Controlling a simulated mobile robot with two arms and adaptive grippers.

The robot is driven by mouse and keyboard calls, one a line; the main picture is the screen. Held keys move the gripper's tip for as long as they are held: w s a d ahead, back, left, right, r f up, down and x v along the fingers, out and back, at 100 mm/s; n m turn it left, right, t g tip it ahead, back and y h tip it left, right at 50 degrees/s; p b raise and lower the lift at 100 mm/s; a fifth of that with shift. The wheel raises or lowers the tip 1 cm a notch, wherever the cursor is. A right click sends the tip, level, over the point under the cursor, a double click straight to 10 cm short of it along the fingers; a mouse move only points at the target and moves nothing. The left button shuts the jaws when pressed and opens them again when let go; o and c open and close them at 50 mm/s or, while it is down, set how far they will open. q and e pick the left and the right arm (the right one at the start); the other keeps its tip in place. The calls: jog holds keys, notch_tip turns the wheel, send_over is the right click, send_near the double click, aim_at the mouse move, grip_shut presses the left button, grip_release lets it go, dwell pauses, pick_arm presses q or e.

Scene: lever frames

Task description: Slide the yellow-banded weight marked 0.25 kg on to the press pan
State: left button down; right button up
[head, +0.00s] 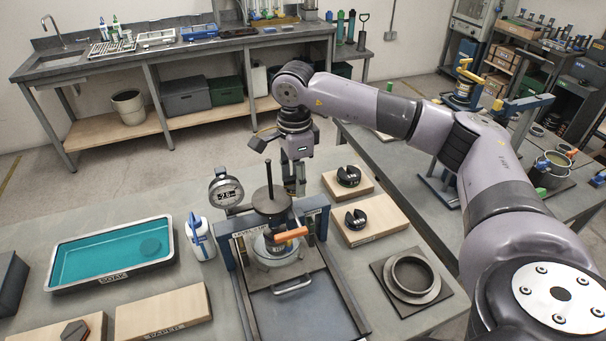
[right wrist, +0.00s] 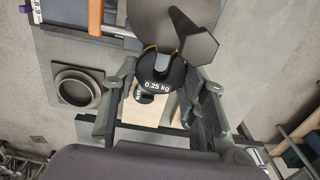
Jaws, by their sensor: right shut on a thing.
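The press pan (head: 271,204) is a dark round disc with an upright rod, above the blue-grey press frame (head: 316,222) in the head view. In the right wrist view the pan (right wrist: 150,18) lies at the top, with a dark hexagonal piece beside the weight. My right gripper (head: 294,188) points down just behind and right of the pan. It is shut on the dark slotted weight marked 0.25 kg (right wrist: 161,80), whose slot edge shows yellow-orange and faces the pan side. The head view does not clearly show this weight. My left gripper is not in view.
Two dark slotted weights (head: 348,176) (head: 356,219) sit on wooden boards at right. A dial gauge (head: 226,190), an orange handle (head: 291,235), a white bottle (head: 199,238) and a teal soak tray (head: 61,289) are near the press. A dark ring (head: 436,285) stands right.

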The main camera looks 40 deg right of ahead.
aim_at(273, 198)
jog(key=shift+w+a, duration=0.15)
jog(key=shift+a, duration=0.6)
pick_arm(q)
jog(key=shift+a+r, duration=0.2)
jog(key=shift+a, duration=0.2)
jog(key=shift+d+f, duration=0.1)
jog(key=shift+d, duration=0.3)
pick_arm(e)
jog(key=shift+w+a, duration=0.1)
jog(key=shift+a, duration=0.1)
jog(key=shift+a, duration=0.2)
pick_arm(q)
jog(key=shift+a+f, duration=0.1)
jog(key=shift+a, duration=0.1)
pick_arm(e)
jog(key=shift+w+a, duration=0.25)
jog(key=shift+a, duration=0.5)
jog(key=shift+a, duration=0.1)
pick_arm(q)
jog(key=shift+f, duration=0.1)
pick_arm(e)
jog(key=shift+w+a, duration=0.15)
jog(key=shift+a, duration=0.5)
pick_arm(q)
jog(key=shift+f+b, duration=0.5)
jog(key=shift+b, duration=0.15)
pick_arm(e)
jog(key=shift+f, duration=0.45)
